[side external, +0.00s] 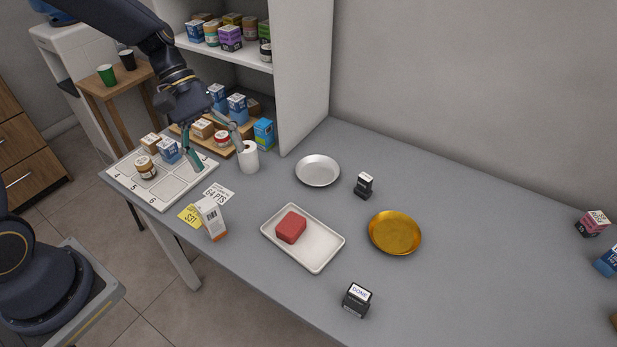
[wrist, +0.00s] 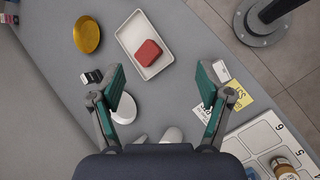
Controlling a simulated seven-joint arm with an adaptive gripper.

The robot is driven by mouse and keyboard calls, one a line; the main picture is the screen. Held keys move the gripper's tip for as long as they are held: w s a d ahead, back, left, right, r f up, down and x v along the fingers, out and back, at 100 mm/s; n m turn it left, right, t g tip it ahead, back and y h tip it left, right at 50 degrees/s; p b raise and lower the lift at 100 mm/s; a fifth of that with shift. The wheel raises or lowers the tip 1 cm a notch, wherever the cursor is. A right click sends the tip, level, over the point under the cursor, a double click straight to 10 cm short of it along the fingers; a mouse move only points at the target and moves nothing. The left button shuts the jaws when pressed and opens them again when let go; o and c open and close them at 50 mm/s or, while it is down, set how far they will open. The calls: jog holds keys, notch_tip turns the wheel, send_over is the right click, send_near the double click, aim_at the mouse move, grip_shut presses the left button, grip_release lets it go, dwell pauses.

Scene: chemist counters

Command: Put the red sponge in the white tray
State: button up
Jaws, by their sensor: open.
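The red sponge (side external: 291,227) lies inside the white tray (side external: 322,261), toward the tray's left side in the side external view. In the wrist view the red sponge (wrist: 149,53) also rests within the white tray (wrist: 128,36), ahead of my fingers and apart from them. My gripper (side external: 217,150) is open and empty. It is in the air above the left part of the counter, near the numbered board and a white cylinder, well away from the tray. In the wrist view my gripper's fingers (wrist: 164,92) are spread wide with nothing between their tips.
A silver plate (side external: 317,170), a gold plate (side external: 395,233), a black stamp (side external: 364,185) and a black DONE block (side external: 356,300) surround the tray. A white box (side external: 212,217) stands by the front edge. The numbered board (side external: 187,187) holds several small items. The counter's right is mostly clear.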

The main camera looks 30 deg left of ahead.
jog(key=s+a+r+m+t+y, duration=0.5)
jog(key=s+r+m, duration=0.3)
jog(key=s+r, duration=0.3)
jog(key=shift+s+a+r+t+y, duration=0.15)
jog(key=shift+s+r+t+y, duration=0.1)
jog(key=shift+s+t+y, duration=0.6)
